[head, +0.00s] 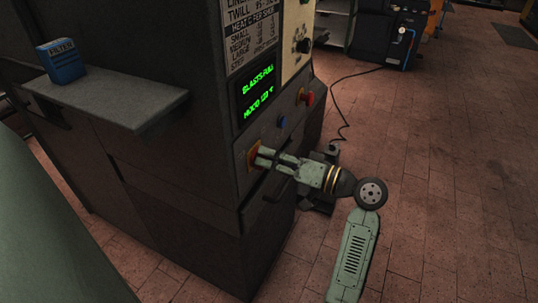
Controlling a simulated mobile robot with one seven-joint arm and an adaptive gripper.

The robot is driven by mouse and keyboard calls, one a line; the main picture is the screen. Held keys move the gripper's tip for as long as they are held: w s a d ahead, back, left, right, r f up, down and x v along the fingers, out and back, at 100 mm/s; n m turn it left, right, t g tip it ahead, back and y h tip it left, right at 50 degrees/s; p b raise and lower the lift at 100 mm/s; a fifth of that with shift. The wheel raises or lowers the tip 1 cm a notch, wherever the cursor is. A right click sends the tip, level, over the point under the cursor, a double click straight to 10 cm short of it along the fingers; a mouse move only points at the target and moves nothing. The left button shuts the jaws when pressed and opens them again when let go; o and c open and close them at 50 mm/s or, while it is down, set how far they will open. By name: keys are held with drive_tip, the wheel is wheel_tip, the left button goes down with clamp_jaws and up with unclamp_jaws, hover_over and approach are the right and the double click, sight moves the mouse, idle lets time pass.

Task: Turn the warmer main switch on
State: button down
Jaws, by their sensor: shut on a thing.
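The warmer is a dark cabinet with a control panel on its right-hand face in the head view. The warmer main switch sits on an orange plate (253,158) low on that panel, below the green-lit display (257,91). My gripper (263,156) reaches in from the right and is shut on the switch at this plate. The fingers cover the switch knob, so its turned position is hidden.
A blue button (282,121) and a red knob (308,98) sit on the panel just above my gripper. A dark handle bar lies below it. A shelf (140,105) with a blue filter box (62,61) juts out at left. Brick floor is clear at right.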

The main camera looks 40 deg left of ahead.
idle(0.4)
drive_tip(key=c, duration=1.7)
unclamp_jaws()
drive_tip(key=shift+o, duration=0.2)
drive_tip(key=v, duration=1.2)
drive_tip(key=shift+s, duration=0.1)
